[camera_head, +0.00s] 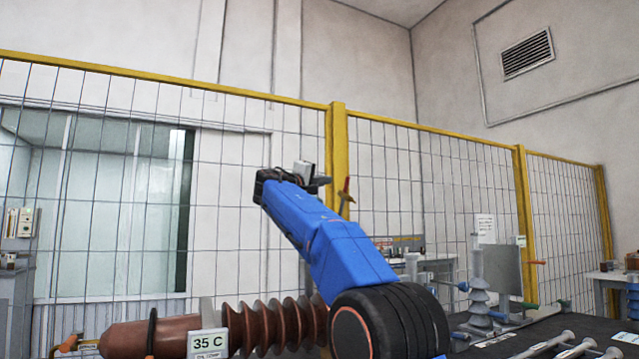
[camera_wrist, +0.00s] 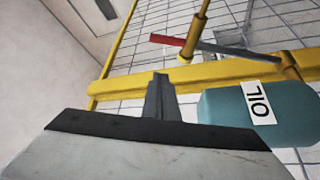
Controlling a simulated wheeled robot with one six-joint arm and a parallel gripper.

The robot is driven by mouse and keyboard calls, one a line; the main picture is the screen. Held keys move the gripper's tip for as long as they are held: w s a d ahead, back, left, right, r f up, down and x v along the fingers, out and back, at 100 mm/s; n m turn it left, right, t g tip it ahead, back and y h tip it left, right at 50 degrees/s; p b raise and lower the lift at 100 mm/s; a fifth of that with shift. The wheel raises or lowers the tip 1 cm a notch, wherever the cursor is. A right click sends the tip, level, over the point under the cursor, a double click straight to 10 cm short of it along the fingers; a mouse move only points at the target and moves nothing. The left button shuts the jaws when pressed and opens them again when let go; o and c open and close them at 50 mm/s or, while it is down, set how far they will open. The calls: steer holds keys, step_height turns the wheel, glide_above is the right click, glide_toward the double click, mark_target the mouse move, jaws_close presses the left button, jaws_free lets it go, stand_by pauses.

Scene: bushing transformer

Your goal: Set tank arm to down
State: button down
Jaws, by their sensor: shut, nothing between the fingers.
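A teal tank (camera_wrist: 225,107) with a white OIL label (camera_wrist: 259,102) sits at the right of the wrist view. Above it in that view is a grey bar (camera_wrist: 235,52) with a red end (camera_wrist: 167,40), beside a yellow rod (camera_wrist: 198,28). This bar looks like the tank arm; its joint to the tank is not clear. My gripper (camera_wrist: 160,80) is shut and empty, its fingers left of the tank and below the bar in the picture, with no visible contact. In the head view a small red and yellow part (camera_head: 345,193) shows just right of my wrist; the tank is not made out there.
A yellow-framed mesh fence (camera_head: 338,150) stands behind my arm. A brown ribbed bushing (camera_head: 262,326) marked 35 C lies low in front. Grey insulators (camera_head: 478,290) and metal parts stand on a dark table at right. The space above my arm is clear.

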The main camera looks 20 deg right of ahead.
mark_target(352, 201)
steer(key=shift+s+d+f, duration=0.15)
steer(key=shift+s+d, duration=0.15)
steer(key=shift+d, duration=0.4)
steer(key=shift+s+d+f, duration=0.1)
steer(key=shift+s+d, duration=0.15)
steer(key=shift+d, duration=0.45)
steer(key=shift+s+d+f, duration=0.15)
steer(key=shift+s+d, duration=0.15)
steer(key=shift+d, duration=0.4)
steer(key=shift+s, duration=0.1)
steer(key=s+f+m+h, duration=0.1)
steer(key=s+f+m, duration=0.1)
steer(key=s, duration=0.1)
steer(key=s+f+m+g+h, duration=0.1)
steer(key=s+f+m, duration=0.1)
steer(key=s+f+m+g+h, duration=0.1)
steer(key=s+f+m, duration=0.1)
steer(key=s+m, duration=0.1)
steer(key=shift+s+d+f+h, duration=0.15)
steer(key=shift+s+f+h, duration=0.15)
steer(key=shift+f, duration=0.1)
steer(key=s+f+m+g+h, duration=0.2)
steer(key=f+m, duration=0.4)
steer(key=f, duration=0.3)
steer(key=shift+s+f+g, duration=0.2)
steer(key=shift+s+g, duration=0.4)
steer(key=shift+s, duration=0.5)
